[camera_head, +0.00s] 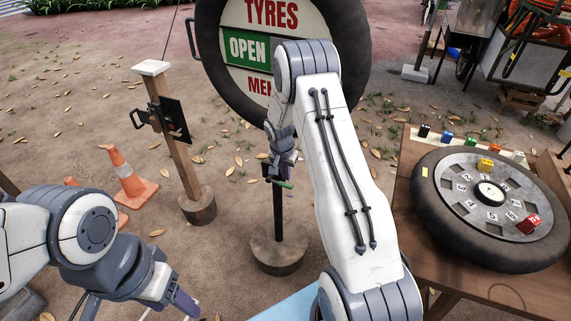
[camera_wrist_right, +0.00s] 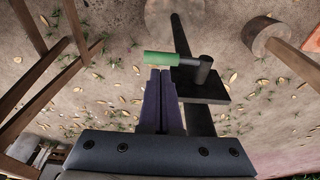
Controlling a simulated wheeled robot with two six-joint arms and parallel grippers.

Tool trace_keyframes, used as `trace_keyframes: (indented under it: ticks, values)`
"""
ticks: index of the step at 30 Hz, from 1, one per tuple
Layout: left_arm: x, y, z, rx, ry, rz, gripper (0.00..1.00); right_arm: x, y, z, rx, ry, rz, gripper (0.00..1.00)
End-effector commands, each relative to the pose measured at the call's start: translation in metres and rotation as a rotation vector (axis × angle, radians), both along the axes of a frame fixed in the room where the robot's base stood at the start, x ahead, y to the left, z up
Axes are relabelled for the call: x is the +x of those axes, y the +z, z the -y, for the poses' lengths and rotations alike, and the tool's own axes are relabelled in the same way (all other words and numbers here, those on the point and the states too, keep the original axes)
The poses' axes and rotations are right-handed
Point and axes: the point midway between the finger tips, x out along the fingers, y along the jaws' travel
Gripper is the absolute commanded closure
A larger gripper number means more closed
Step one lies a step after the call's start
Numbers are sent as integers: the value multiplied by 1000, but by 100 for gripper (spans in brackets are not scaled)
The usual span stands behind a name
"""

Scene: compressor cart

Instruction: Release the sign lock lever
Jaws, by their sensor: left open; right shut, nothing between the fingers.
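The round tyre sign (camera_head: 250,52) reads "TYRES" and "OPEN"; my right arm covers part of it. Its dark post (camera_head: 278,215) stands in a round wooden base (camera_head: 279,250). The lock lever's green grip (camera_head: 284,184) shows low on the post. In the right wrist view the green grip (camera_wrist_right: 160,59) joins a short rod to a dark pivot (camera_wrist_right: 203,69) on a dark plate (camera_wrist_right: 203,90). My right gripper (camera_wrist_right: 162,73) is shut and empty, its tips right at the grip's edge; I cannot tell whether they touch. My left gripper (camera_head: 187,305) is open, low at left, far from the lever.
A wooden post (camera_head: 172,130) with a dark panel (camera_head: 171,118) stands left of the sign. Traffic cones (camera_head: 130,180) are farther left. A wooden table (camera_head: 405,175) at right carries a tyre (camera_head: 430,205) and small coloured blocks. Leaf-strewn ground lies between.

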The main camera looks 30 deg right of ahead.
Motion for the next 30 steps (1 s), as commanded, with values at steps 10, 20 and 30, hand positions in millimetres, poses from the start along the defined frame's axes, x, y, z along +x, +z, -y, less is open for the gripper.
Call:
trace_keyframes:
  ticks: [10,20,30]
  values:
    - [0,0,0,0,0,0,39,-2,-14,-3,1,0,1,100]
    - [0,0,0,0,0,0,39,-1,-14,-4,5,3,6,100]
    - [0,1,0,0,0,0,39,2,-17,-14,33,17,42,100]
